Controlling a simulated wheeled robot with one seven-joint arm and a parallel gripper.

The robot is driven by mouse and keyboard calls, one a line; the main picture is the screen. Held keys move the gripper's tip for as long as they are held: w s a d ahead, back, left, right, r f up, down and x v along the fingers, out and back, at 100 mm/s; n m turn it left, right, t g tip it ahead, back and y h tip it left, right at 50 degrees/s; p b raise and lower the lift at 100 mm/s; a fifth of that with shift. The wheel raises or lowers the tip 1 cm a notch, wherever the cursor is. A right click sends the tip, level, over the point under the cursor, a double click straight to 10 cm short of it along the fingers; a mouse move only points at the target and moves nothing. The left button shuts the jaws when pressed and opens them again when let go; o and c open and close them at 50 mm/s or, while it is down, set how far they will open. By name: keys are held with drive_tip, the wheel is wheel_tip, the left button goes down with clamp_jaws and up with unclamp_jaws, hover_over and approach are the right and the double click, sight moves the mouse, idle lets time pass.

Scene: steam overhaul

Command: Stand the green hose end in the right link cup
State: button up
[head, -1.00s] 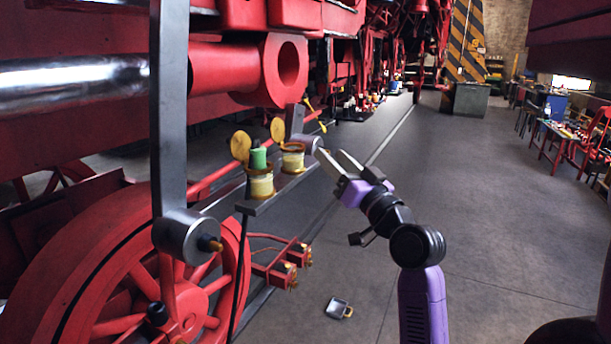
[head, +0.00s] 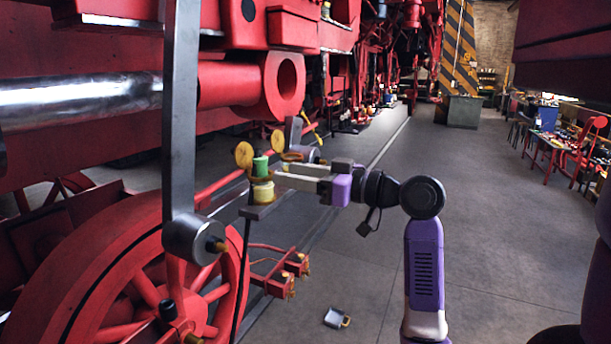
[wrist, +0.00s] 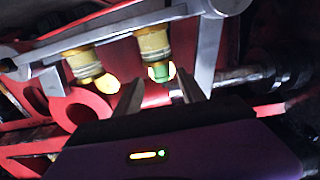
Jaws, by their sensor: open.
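The green hose end (head: 260,166) stands upright in the left link cup (head: 263,192), a pale yellow cup with a brown rim. It also shows in the wrist view (wrist: 160,72), where the scene appears upside down. The right link cup (head: 291,156) is mostly hidden behind my fingers in the head view; it shows in the wrist view (wrist: 85,63), on the left. My gripper (head: 278,174) is level and open, its fingertips just right of the green hose end. In the wrist view the hose end lies between and beyond the fingertips. I see no grip on it.
Round yellow lids (head: 244,154) stand open behind the cups. A grey link bar (head: 180,120) hangs at the left, near the red wheel (head: 130,290). A small metal mug (head: 337,317) lies on the floor.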

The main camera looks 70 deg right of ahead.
sight(267, 168)
drive_tip(key=shift+w+d, duration=0.2)
drive_tip(key=shift+w, duration=2.8)
drive_tip(key=shift+c, duration=0.2)
clamp_jaws()
drive_tip(key=shift+r, duration=0.15)
wheel_tip(267, 168, up, 8)
drive_tip(key=p, duration=0.5)
